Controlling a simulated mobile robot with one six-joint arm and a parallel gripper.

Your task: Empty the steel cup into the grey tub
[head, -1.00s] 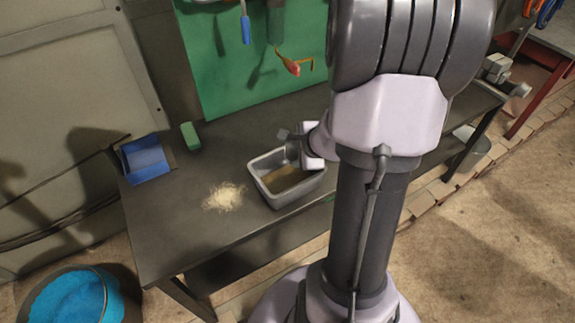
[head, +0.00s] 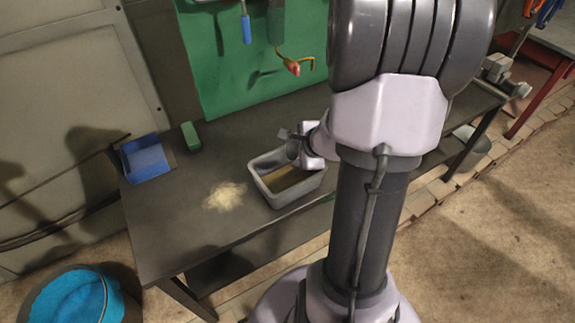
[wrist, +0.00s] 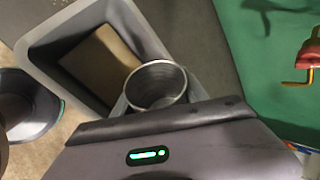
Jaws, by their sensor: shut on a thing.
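The steel cup (wrist: 157,88) is in my gripper, its round mouth facing the wrist camera; the inside that shows looks bare. In the head view my gripper (head: 289,136) is over the back right part of the grey tub, and the cup (head: 292,150) shows only as a small grey shape there. My gripper is shut on the cup. The grey tub (head: 284,203) stands upright on the bench, with a flat brownish layer inside. The tub (wrist: 48,62) also fills the upper left of the wrist view, below the cup.
A pale, loose heap (head: 225,195) lies on the dark bench (head: 185,240) left of the tub. A blue dustpan-like thing (head: 145,158) and a green block (head: 190,136) are further left. A green tool board (head: 235,70) stands behind. A blue-filled bucket (head: 75,298) is on the floor.

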